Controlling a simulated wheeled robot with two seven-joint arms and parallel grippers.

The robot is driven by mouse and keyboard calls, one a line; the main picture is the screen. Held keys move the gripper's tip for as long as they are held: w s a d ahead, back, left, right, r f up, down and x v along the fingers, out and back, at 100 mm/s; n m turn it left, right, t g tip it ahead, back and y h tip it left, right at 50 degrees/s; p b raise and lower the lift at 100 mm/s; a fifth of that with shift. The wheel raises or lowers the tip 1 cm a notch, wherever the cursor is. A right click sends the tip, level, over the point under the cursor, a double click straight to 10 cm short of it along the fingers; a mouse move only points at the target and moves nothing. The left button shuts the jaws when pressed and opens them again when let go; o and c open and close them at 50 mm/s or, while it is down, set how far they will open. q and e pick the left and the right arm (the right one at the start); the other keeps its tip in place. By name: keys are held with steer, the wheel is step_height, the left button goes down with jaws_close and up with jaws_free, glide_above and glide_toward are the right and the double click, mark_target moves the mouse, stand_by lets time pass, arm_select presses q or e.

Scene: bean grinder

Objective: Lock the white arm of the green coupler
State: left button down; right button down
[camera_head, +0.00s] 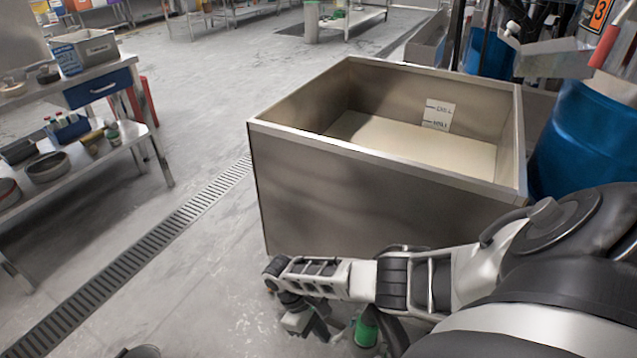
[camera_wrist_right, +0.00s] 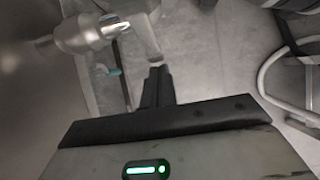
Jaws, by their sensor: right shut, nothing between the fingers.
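My right arm reaches in from the right in the head view, with its right gripper (camera_head: 305,326) pointing down beside the front of a large metal bin. In the right wrist view the gripper (camera_wrist_right: 157,88) shows dark fingers together, with nothing between them. A green cylindrical part (camera_head: 366,331), which looks like the green coupler, shows low in the head view, just right of the gripper and partly hidden by my arm and a dark hose. I cannot make out its white arm. My left gripper is not in view.
The metal bin (camera_head: 345,195) has an open top and stands close behind my right arm. The right wrist view shows a metal pipe fitting (camera_wrist_right: 92,34) with a small teal part (camera_wrist_right: 115,72) near the fingers. A blue barrel (camera_head: 585,140) stands at the right.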

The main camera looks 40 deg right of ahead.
steer(key=shift+s+d+f, duration=0.1)
steer(key=shift+s+f, duration=0.3)
stand_by(0.4)
